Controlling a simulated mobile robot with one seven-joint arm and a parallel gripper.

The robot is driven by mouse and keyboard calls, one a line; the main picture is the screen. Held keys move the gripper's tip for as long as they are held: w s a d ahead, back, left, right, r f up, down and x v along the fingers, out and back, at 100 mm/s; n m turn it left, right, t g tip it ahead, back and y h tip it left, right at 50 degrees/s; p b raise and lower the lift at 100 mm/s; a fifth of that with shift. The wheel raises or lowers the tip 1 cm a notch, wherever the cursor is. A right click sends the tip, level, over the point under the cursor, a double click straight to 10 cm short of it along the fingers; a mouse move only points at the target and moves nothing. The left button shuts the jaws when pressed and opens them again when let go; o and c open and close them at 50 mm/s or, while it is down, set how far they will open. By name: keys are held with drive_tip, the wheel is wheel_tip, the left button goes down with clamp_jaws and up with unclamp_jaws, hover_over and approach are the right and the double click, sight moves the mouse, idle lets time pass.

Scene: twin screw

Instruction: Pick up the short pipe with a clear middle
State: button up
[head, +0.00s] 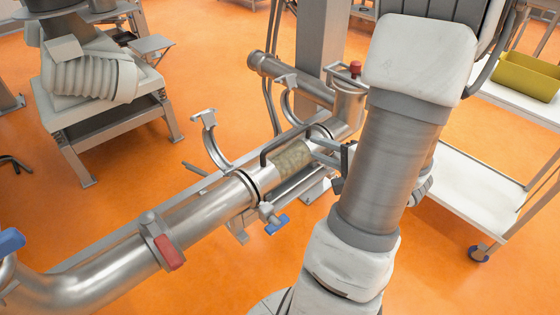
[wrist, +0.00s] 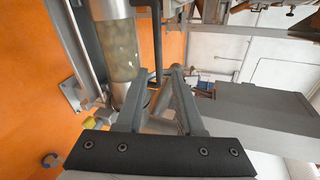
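The short pipe with a clear middle (head: 292,160) lies in line with the steel piping at the centre of the head view. Its see-through section looks full of a yellowish, mottled material. In the wrist view the clear section (wrist: 120,48) is at upper left, beyond my fingers. A dark bar handle (head: 284,142) runs alongside the pipe; it also shows in the wrist view (wrist: 157,40). My gripper (head: 322,152) is beside the pipe's right end, close to the handle.
Open hinged clamps (head: 213,140) stand up at the pipe's joints. A blue-handled valve (head: 276,224) hangs below it. A red-handled clamp (head: 168,250) is on the lower left piping. A white cart (head: 470,190) stands to the right. Orange floor lies open in front.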

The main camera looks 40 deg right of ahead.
sight(289, 138)
drive_tip(key=b+x, duration=0.1)
drive_tip(key=x, duration=0.9)
drive_tip(key=shift+w+a+f+b, duration=0.1)
drive_tip(key=shift+w+b, duration=0.1)
drive_tip(key=shift+b, duration=0.1)
drive_tip(key=shift+b+x, duration=0.65)
drive_tip(key=shift+x, duration=2)
drive_tip(key=shift+f, duration=0.15)
clamp_jaws()
drive_tip(key=shift+s, duration=0.1)
